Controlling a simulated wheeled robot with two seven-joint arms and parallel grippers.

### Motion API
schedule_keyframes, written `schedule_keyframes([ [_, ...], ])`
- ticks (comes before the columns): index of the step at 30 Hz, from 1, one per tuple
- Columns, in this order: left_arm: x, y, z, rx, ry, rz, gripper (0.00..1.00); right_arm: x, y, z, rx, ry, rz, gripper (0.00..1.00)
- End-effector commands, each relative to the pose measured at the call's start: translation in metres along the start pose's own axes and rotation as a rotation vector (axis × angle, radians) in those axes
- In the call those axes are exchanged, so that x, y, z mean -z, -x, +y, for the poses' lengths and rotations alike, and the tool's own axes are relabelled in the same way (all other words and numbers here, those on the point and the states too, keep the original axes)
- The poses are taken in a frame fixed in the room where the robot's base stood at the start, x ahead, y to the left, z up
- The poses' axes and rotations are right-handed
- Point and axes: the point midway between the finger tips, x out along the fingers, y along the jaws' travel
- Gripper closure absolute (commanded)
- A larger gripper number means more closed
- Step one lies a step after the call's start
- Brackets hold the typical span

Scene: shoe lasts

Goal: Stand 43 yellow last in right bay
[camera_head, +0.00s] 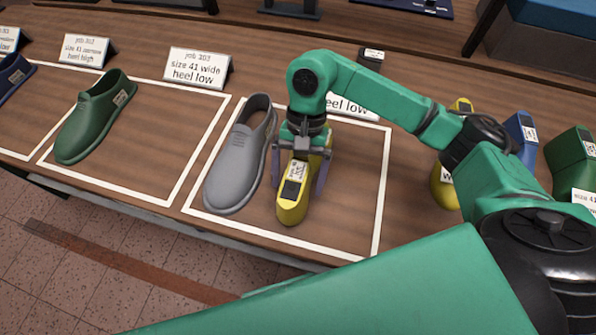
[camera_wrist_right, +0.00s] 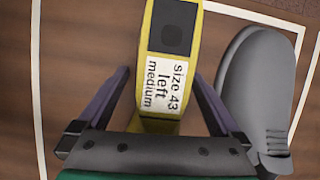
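The yellow last (camera_head: 292,207) stands inside the white-outlined bay (camera_head: 376,215) at the right, beside a grey shoe (camera_head: 240,155). In the right wrist view the yellow last (camera_wrist_right: 170,95) has a label reading size 43 left medium. My right gripper (camera_head: 297,180) is down over the last, one finger on each side. In the wrist view, gaps show between the last and both fingers of the gripper (camera_wrist_right: 161,80), so it is open around it. The last's far end is partly hidden by the gripper. My left gripper is out of view.
A green shoe (camera_head: 95,118) lies in the bay to the left. Size cards, such as one reading size 41 wide heel low (camera_head: 199,68), stand behind the bays. A blue last (camera_head: 523,137) and a green last (camera_head: 573,163) stand at the right, with another yellow one partly hidden by my arm.

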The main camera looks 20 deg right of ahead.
Motion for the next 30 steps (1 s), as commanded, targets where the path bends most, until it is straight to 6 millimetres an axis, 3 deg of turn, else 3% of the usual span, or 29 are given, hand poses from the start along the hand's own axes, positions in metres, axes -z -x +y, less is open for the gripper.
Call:
schedule_keyframes([
  [4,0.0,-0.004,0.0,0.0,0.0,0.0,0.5,0.002,0.01,-0.001,0.003,-0.001,0.003,0.0],
  [7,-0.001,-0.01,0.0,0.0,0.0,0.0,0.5,0.002,0.029,-0.001,0.004,0.001,0.005,0.0],
  [14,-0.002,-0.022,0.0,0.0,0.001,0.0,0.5,0.001,0.092,-0.001,0.007,0.001,0.005,0.0],
  [15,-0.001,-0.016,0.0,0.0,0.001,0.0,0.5,0.0,0.107,0.0,0.003,0.0,0.008,0.0],
  [19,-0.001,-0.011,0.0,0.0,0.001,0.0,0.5,-0.001,0.135,0.0,0.003,-0.001,0.006,0.0],
  [24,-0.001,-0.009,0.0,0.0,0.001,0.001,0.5,-0.001,0.147,0.0,0.003,0.001,0.001,0.0],
  [30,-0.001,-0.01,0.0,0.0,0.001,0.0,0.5,-0.001,0.147,0.0,0.003,0.001,0.0,0.0],
])
